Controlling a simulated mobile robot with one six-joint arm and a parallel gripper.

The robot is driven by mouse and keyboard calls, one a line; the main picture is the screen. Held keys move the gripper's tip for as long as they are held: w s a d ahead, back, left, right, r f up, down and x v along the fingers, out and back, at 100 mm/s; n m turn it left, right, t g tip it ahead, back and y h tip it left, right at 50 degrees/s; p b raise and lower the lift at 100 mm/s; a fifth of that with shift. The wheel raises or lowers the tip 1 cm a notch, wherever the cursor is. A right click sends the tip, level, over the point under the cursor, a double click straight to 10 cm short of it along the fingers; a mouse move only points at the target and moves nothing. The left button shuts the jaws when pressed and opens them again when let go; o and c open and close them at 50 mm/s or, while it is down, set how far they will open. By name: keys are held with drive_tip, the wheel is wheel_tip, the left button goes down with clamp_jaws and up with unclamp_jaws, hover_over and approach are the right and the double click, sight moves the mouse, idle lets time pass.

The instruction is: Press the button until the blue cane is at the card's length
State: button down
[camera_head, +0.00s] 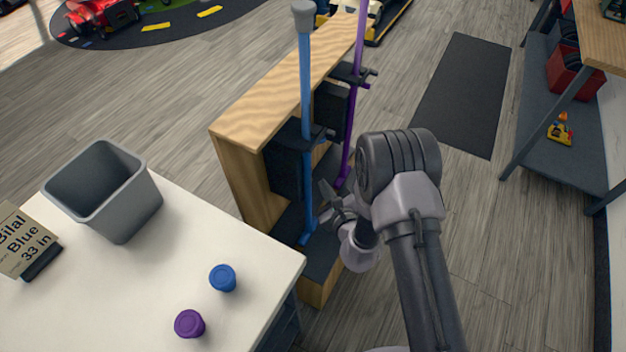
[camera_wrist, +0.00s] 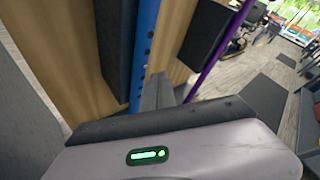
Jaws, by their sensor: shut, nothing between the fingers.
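The blue cane (camera_head: 306,110) stands upright in a dark clamp on the wooden rack, its grey handle at the top. In the wrist view the blue cane (camera_wrist: 144,45) shows a row of small dark holes along its shaft. The card (camera_head: 22,240) on the white table reads "Bilal Blue 33 in". My gripper (camera_head: 326,198) is just right of the blue cane's lower shaft, below the clamp. In the wrist view my gripper (camera_wrist: 160,92) is shut and empty, its tips close to the shaft. I cannot tell whether they touch it. No button is clearly visible.
A purple cane (camera_head: 355,100) stands behind the blue one on the rack (camera_head: 225,130). The white table (camera_head: 120,290) holds a grey bin (camera_head: 105,190), a blue cap (camera_head: 223,278) and a purple cap (camera_head: 189,323).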

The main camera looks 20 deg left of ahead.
drive_tip(key=shift+a, duration=0.15)
drive_tip(key=shift+a, duration=0.3)
drive_tip(key=shift+a, duration=0.45)
idle(0.4)
drive_tip(key=shift+w+a+r, duration=0.15)
drive_tip(key=shift+a, duration=0.1)
idle(0.7)
drive_tip(key=shift+d, duration=0.95)
drive_tip(key=shift+d, duration=0.15)
drive_tip(key=d, duration=0.5)
drive_tip(key=shift+s, duration=0.3)
